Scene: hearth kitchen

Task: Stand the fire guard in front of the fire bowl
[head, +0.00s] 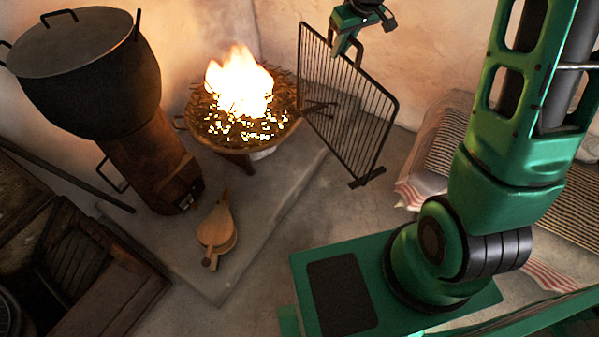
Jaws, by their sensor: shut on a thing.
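The fire guard (340,102), a dark barred metal frame with feet, hangs upright but tilted in the head view, to the right of the fire bowl. My gripper (345,47) is shut on its top edge; the fingertips show only in part. The fire bowl (247,137) holds burning flames and embers and stands on legs on a stone slab. The guard's left edge comes close to the bowl's right rim in the picture; I cannot tell whether they touch. Whether the guard's feet touch the floor is also unclear.
A large lidded black pot (85,75) sits on a brown stand left of the fire. Wooden bellows (217,232) lie on the slab (260,220). A striped cushion (450,140) lies at the right, and a dark wooden crate (75,260) at lower left.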

